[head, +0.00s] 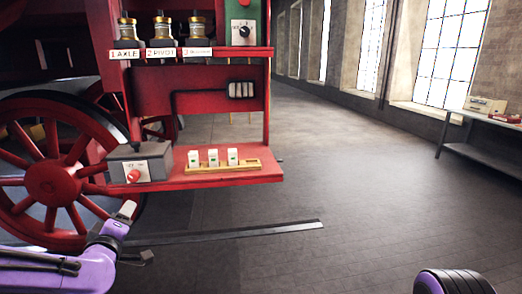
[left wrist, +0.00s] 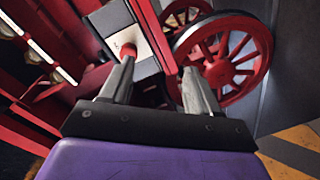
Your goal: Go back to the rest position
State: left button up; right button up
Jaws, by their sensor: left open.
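My left gripper (head: 131,233) is at the lower left of the head view, in front of the red wheel and below the grey box. In the left wrist view its two fingers (left wrist: 157,85) stand apart with nothing between them. The grey box (head: 153,158) has a white plate and a red knob (head: 133,176); the red knob (left wrist: 128,51) shows just beyond the left finger in the wrist view, apparently apart from it. A purple and black rounded part of my own body is at the bottom right of the head view. My right gripper is not in view.
A red shelf (head: 225,178) carries the box and a yellow rack (head: 223,166) with white blocks. Labelled bottles (head: 162,33) stand on the upper shelf. A spoked red wheel (head: 53,184) is at left. The floor (head: 370,190) is open toward the grey bench (head: 480,153) at right.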

pick_arm(q)
jog(key=s+d+f+m+g, duration=0.2)
jog(key=s+f, duration=0.2)
jog(key=f, duration=0.5)
jog(key=s+d+f+m+g, duration=0.1)
jog(key=s+d+f+g, duration=0.15)
jog(key=s+f, duration=0.45)
jog(key=s+d+f+m+g, duration=0.1)
jog(key=s+f+m+g, duration=0.15)
jog(key=f, duration=0.75)
jog(key=s+d+f+m+g, duration=0.1)
jog(key=s+f+g, duration=0.2)
jog(key=s+f, duration=0.4)
jog(key=s+d+f+m+g+h, duration=0.1)
jog(key=s+f, duration=0.6)
jog(key=s, duration=0.7)
jog(key=shift+s+d+f+g, duration=0.2)
jog(key=shift+d+g, duration=0.35)
jog(key=shift+g, duration=0.55)
jog(key=shift+r, duration=0.1)
